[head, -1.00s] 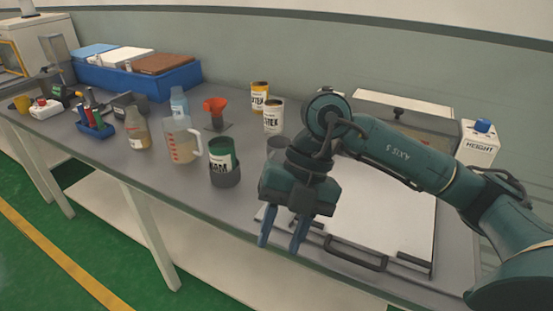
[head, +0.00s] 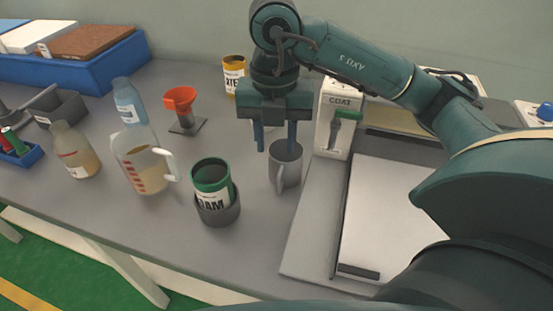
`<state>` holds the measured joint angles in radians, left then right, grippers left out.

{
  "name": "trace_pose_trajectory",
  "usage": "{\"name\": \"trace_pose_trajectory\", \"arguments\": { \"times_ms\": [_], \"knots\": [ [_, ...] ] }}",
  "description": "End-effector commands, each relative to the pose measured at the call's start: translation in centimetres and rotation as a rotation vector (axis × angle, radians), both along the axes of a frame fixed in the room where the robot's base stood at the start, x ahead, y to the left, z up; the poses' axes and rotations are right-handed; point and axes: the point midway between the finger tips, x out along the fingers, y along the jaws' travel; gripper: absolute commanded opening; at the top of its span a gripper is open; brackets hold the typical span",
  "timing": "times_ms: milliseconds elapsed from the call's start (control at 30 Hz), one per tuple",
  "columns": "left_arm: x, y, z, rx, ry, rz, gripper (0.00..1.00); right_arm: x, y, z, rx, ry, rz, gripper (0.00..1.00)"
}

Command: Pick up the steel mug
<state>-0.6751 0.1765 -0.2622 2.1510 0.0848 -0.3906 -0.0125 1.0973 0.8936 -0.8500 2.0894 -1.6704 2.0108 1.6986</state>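The steel mug (head: 286,167) is a grey cup standing upright on the grey table, in the middle of the head view. Its handle faces the front left. My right gripper (head: 275,148) points down above and partly behind the mug's rim, with its two blue fingers apart and nothing seen between them. Whether a finger touches the rim cannot be told. My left gripper is not in view.
A green FOAM can (head: 211,181) in a dark holder stands left of the mug. A measuring jug (head: 143,170), a red funnel (head: 181,101) and a yellow can (head: 233,73) stand nearby. A white COAT box (head: 335,125) and a white-topped board (head: 395,215) lie to the right.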

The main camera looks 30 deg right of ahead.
Motion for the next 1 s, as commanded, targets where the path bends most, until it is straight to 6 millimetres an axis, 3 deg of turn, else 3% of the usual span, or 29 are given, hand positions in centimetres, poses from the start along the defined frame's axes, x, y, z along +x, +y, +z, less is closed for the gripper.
{"name": "trace_pose_trajectory", "arguments": {
  "times_ms": [100, 300, 500, 800, 1000],
  "knots": [
    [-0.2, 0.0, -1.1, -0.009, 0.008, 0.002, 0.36, -0.2, 0.1, -2.9, 0.002, 0.007, 0.002, 0.36],
    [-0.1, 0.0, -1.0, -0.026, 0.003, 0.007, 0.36, -0.1, 0.0, -5.7, 0.001, 0.005, 0.002, 0.36],
    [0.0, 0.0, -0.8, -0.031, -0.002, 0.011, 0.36, -0.2, -0.1, -7.0, 0.001, 0.003, 0.001, 0.36],
    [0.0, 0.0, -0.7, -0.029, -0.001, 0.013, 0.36, -0.5, -0.2, -11.1, 0.002, 0.004, 0.001, 0.36],
    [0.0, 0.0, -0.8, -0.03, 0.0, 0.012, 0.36, -0.5, -0.3, -11.6, 0.001, 0.0, 0.001, 0.36]
  ]
}}
